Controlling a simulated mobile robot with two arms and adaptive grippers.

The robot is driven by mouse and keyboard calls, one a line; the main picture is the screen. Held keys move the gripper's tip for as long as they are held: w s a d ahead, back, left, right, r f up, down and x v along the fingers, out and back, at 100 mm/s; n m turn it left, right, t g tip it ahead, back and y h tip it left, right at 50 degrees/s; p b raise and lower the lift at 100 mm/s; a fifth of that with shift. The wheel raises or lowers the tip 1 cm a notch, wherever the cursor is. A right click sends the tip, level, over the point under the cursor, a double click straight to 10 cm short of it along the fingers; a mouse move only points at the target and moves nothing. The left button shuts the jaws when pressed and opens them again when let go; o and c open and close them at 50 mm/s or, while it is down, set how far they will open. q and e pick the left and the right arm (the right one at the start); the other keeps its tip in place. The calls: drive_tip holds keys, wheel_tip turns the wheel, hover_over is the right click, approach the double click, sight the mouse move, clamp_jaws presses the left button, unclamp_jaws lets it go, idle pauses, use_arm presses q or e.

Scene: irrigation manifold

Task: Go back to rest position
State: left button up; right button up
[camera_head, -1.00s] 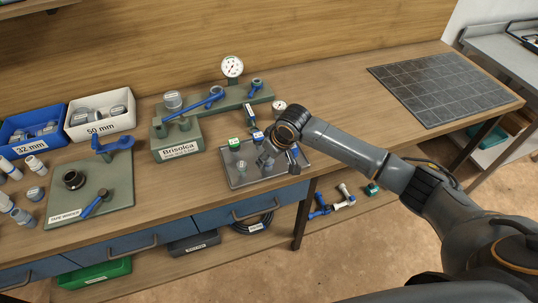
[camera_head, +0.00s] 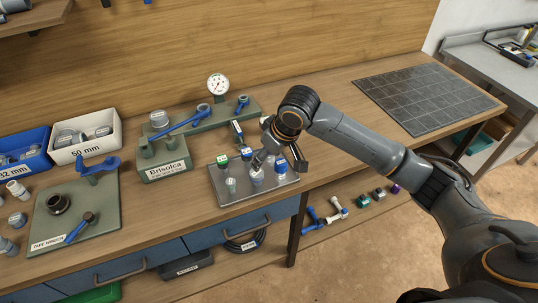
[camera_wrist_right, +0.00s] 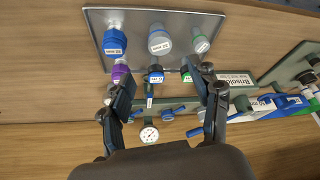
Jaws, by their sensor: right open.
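My right gripper (camera_head: 279,163) is open, over the back right part of the metal tray (camera_head: 222,199). In the right wrist view its two fingers (camera_wrist_right: 163,90) stand wide apart with nothing held between them. In the head view the fingers partly hide the fittings at the tray's right. My left gripper is in neither view.
The Brisolca block (camera_head: 164,165) and the manifold with a pressure gauge (camera_head: 218,86) stand behind and left of the tray. A tape winder board (camera_head: 105,220) lies further left. A dark grid mat (camera_head: 430,95) lies at right, clear. Loose fittings lie on the lower shelf.

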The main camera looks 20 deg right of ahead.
drive_tip(key=shift+s+d+r, duration=0.1)
drive_tip(key=shift+s+r, duration=0.15)
drive_tip(key=shift+r, duration=0.4)
drive_tip(key=s+a+f+y, duration=0.1)
drive_tip(key=s+a+f, duration=0.2)
drive_tip(key=s+f, duration=0.3)
drive_tip(key=s+a+f, duration=0.4)
drive_tip(key=s, duration=0.4)
drive_tip(key=s+d+f+m+h, duration=0.1)
drive_tip(key=s+d+f+m, duration=0.1)
drive_tip(key=s+d, duration=0.35)
drive_tip(key=s+d+f+m+h, duration=0.1)
drive_tip(key=s+d+f+h, duration=0.15)
drive_tip(key=s, duration=0.65)
wheel_tip(320, 180, down, 24)
drive_tip(key=g+b, duration=0.1)
drive_tip(key=g, duration=0.1)
drive_tip(key=s+d+f+g+b, duration=0.1)
drive_tip(key=s+d+f, duration=0.2)
drive_tip(key=s+f, duration=1.3)
wheel_tip(320, 180, down, 3)
drive_tip(key=shift+s+f+n+b, duration=0.15)
drive_tip(key=shift+s+n+b, duration=0.15)
drive_tip(key=shift+s+b, duration=0.05)
